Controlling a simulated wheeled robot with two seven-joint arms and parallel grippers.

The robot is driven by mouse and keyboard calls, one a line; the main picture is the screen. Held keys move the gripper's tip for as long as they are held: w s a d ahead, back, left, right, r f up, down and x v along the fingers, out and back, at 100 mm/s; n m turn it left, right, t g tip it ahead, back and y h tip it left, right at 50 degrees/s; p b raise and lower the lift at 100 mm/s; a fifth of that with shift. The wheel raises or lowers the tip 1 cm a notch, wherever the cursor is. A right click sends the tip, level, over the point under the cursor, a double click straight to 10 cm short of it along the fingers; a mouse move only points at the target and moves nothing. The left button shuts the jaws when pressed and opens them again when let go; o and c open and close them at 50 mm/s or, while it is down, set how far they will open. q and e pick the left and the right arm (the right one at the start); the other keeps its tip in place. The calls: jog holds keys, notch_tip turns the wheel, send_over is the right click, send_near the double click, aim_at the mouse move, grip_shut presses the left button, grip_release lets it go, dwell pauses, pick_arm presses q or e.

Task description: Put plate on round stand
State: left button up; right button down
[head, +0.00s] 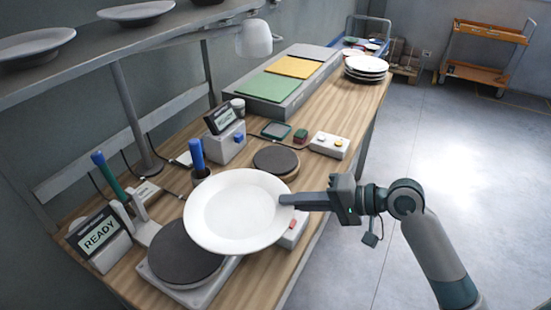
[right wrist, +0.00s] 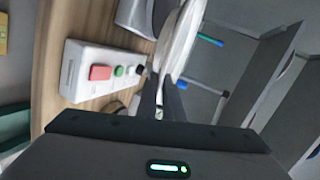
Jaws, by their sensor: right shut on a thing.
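A white plate (head: 238,211) is in my right gripper (head: 285,199), which is shut on its right rim. The plate appears raised above the bench, face showing to the head camera. In the right wrist view the plate (right wrist: 183,38) shows nearly edge-on between the fingers (right wrist: 162,105). A large dark round stand (head: 180,256) on a pale base is at the near left, partly covered by the plate in the head view. A smaller dark round disc (head: 276,160) lies just behind the plate. My left gripper is not in view.
A control box with buttons (right wrist: 104,72) is close to the right gripper. A blue-handled tool in a holder (head: 197,158) and a READY display (head: 99,234) stand on the wooden bench. Stacked plates (head: 366,67) are at the far end. A shelf (head: 120,35) overhangs the left.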

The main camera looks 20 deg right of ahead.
jog(key=w+d+r+m+t+h+p, duration=0.1)
jog(key=w+d+m+h, duration=0.4)
jog(key=d, duration=0.6)
jog(key=w+d+m+t+h+p, duration=0.4)
jog(key=w+d+m+h, duration=0.1)
jog(key=w+d, duration=0.5)
jog(key=shift+d+r+t+h, duration=0.3)
jog(key=shift+d+r+h, duration=0.1)
jog(key=shift+d, duration=0.4)
jog(key=shift+w, duration=0.15)
jog(key=w+a+f+p, duration=0.4)
jog(key=a+f, duration=0.3)
jog(key=a, duration=0.4)
jog(key=shift+w, duration=0.15)
jog(key=shift+f, duration=0.1)
